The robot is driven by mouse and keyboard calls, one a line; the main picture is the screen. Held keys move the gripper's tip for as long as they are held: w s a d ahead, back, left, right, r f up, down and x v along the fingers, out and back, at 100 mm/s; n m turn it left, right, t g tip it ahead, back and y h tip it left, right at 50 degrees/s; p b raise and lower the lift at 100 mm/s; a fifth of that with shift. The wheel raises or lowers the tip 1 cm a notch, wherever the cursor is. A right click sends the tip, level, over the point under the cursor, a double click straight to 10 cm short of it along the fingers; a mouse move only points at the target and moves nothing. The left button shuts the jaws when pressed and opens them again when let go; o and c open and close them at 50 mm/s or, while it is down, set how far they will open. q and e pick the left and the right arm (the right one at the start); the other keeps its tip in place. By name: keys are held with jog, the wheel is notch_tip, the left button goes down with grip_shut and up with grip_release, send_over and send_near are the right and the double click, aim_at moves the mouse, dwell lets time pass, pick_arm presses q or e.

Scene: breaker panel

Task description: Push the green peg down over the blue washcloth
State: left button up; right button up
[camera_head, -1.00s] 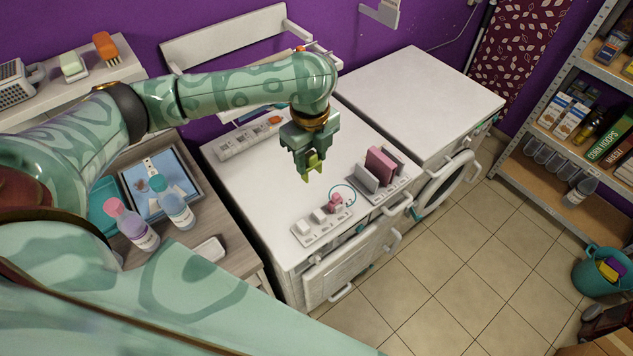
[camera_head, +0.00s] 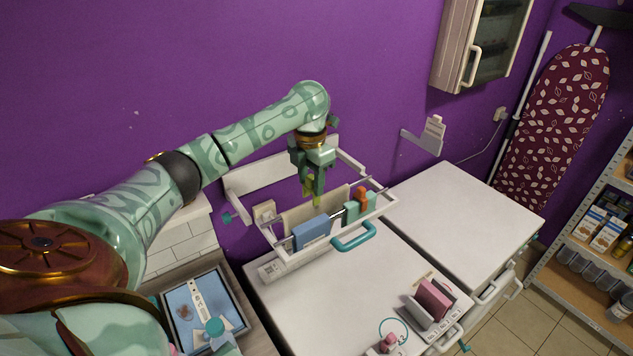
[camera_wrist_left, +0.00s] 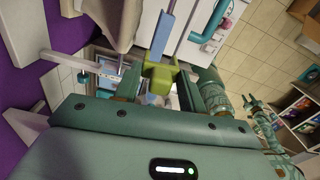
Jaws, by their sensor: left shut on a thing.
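My left gripper (camera_head: 312,188) is shut on the yellow-green peg (camera_head: 317,201) above the wall rack. The blue washcloth (camera_head: 311,232) hangs over the rack's front bar, just below the peg in the head view. In the left wrist view, the peg (camera_wrist_left: 160,76) sits between the fingers, and the blue washcloth (camera_wrist_left: 162,36) shows as a narrow strip in line with it. A small gap seems to separate peg and cloth, but I cannot tell for sure whether they touch.
The white rack (camera_head: 243,184) also holds a beige cloth (camera_head: 300,215) behind and a teal cloth (camera_head: 354,208) with an orange peg (camera_head: 362,197) to the right. A teal handle (camera_head: 354,238) sticks out in front. The white machine top (camera_head: 330,300) below is mostly clear.

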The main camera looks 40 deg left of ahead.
pick_arm(q)
jog(key=shift+m, duration=0.6)
jog(key=shift+r+p, duration=0.1)
jog(key=shift+p, duration=0.25)
notch_tip(320, 180, down, 5)
jog(key=shift+f+b, duration=0.15)
jog(key=shift+b, duration=0.65)
jog(key=shift+f, duration=0.95)
jog(key=shift+p, duration=0.3)
jog(key=shift+p, duration=0.3)
